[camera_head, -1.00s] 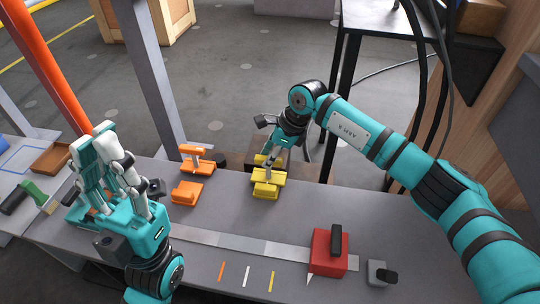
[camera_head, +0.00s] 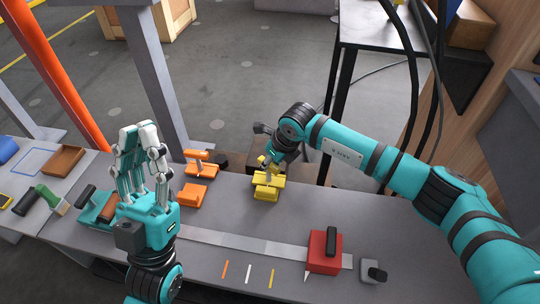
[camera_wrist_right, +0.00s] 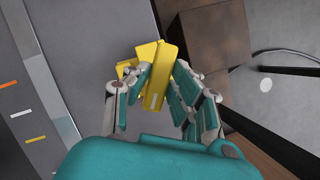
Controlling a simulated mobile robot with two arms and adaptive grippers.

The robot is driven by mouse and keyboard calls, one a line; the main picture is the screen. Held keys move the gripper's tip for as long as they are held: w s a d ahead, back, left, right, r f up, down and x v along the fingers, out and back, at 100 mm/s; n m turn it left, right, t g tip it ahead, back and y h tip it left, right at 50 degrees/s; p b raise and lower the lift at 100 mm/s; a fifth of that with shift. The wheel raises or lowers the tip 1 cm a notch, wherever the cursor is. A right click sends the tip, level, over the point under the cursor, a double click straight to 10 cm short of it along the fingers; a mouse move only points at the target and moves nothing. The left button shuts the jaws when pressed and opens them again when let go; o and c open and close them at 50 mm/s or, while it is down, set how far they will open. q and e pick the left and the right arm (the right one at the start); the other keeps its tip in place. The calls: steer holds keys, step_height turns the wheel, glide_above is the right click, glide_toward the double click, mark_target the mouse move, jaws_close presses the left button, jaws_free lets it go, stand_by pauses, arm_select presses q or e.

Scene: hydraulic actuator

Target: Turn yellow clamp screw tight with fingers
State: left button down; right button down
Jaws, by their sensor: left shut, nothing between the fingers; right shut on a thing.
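The yellow clamp (camera_head: 266,191) sits at the far edge of the grey bench. In the right wrist view a long yellow bar of the clamp (camera_wrist_right: 159,72) lies between my fingers. My right gripper (camera_head: 271,168) reaches down onto the clamp's upper part and is shut on the yellow piece there. It also shows in the right wrist view (camera_wrist_right: 161,76). The screw thread and exact finger contacts are hidden. My left gripper (camera_head: 138,129) is raised above the left part of the bench, fingers up, shut and empty, well apart from the yellow clamp.
An orange clamp (camera_head: 194,194) stands left of the yellow one. A red block with a black handle (camera_head: 323,251) and a small grey block (camera_head: 371,271) are at the front right. A green-handled brush (camera_head: 53,200) and brown tray (camera_head: 63,160) lie left. Bench right of the yellow clamp is clear.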

steer(key=m, duration=0.1)
steer(key=m+p, duration=0.1)
steer(key=shift+a+r+m+t+h+p, duration=0.1)
steer(key=shift+r+m+t+h+p, duration=0.1)
steer(key=shift+m+t+h+p, duration=0.15)
steer(key=m+h+p, duration=0.1)
steer(key=m, duration=0.2)
steer(key=shift+s+f+m+h, duration=0.1)
steer(key=shift+m+h, duration=0.15)
arm_select(q)
steer(key=w+f+g+y, duration=0.3)
steer(key=w+f+g, duration=0.5)
steer(key=w+f, duration=0.1)
steer(key=shift+d+f+g, duration=0.4)
steer(key=shift+d+f, duration=0.05)
steer(key=shift+f, duration=0.15)
arm_select(e)
steer(key=shift+m+t+h, duration=0.35)
steer(key=shift+m+h, duration=0.15)
steer(key=shift+m, duration=0.9)
arm_select(q)
steer(key=shift+w, duration=0.1)
arm_select(e)
steer(key=c, duration=1.2)
jaws_free()
steer(key=shift+o, duration=0.2)
steer(key=v, duration=1.2)
steer(key=shift+a, duration=0.15)
